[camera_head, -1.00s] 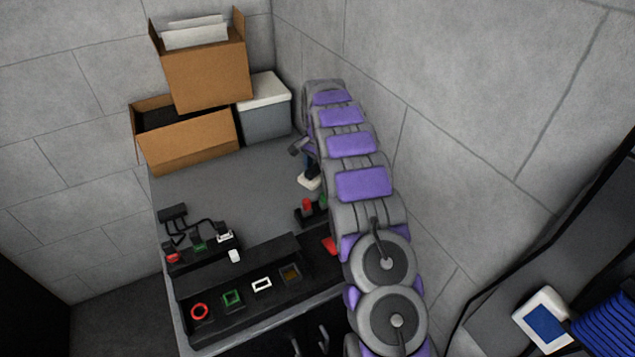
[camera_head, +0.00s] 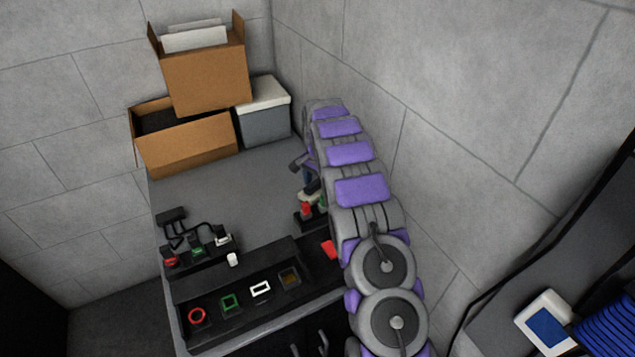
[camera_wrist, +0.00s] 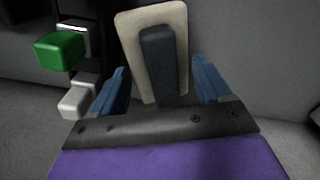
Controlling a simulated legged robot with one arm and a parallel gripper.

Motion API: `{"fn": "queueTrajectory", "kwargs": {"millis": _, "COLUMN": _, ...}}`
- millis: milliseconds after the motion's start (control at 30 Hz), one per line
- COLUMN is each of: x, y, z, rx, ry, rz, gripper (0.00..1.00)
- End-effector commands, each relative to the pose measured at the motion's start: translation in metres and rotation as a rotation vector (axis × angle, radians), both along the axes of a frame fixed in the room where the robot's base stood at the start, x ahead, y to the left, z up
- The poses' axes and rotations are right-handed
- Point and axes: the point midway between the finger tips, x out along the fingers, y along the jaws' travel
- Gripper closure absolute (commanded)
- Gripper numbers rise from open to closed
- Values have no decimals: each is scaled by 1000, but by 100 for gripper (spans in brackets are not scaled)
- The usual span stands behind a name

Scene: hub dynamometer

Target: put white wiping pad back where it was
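The white wiping pad (camera_wrist: 131,40) has a dark grey handle and lies between the blue fingers of my gripper (camera_wrist: 162,88) in the wrist view. The fingers stand either side of the handle; their contact is hard to see, but the pad has moved along with the gripper. In the head view the pad (camera_head: 308,196) shows as a small pale patch under my gripper (camera_head: 308,178), just behind a black stand (camera_head: 310,221) holding a red piece (camera_head: 305,209) and a green piece. My arm hides part of this area.
In the wrist view a green block (camera_wrist: 60,50) and a white block (camera_wrist: 76,101) are close on the left. Another black rack (camera_head: 200,252) and a slotted tray (camera_head: 245,310) occupy the bench front. Cardboard boxes (camera_head: 208,80) and a grey bin (camera_head: 264,122) stand behind. The bench middle is clear.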

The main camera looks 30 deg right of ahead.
Motion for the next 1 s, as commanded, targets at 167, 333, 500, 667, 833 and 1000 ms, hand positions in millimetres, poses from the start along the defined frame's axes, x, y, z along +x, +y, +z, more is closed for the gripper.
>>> {"fn": "queueTrajectory", "kwargs": {"millis": 167, "x": 0, "y": 0, "z": 0, "rx": 0, "ry": 0, "rz": 0, "gripper": 5}}
{"fn": "queueTrajectory", "kwargs": {"millis": 333, "x": 0, "y": 0, "z": 0, "rx": 0, "ry": 0, "rz": 0, "gripper": 5}}
{"fn": "queueTrajectory", "kwargs": {"millis": 500, "x": 0, "y": 0, "z": 2, "rx": 0, "ry": -1, "rz": 0, "gripper": 5}}
{"fn": "queueTrajectory", "kwargs": {"millis": 667, "x": 1, "y": 0, "z": 17, "rx": 0, "ry": -2, "rz": 0, "gripper": 5}}
{"fn": "queueTrajectory", "kwargs": {"millis": 833, "x": 1, "y": 0, "z": 47, "rx": -1, "ry": -4, "rz": 0, "gripper": 5}}
{"fn": "queueTrajectory", "kwargs": {"millis": 1000, "x": 2, "y": 1, "z": 84, "rx": -1, "ry": -6, "rz": 1, "gripper": 5}}
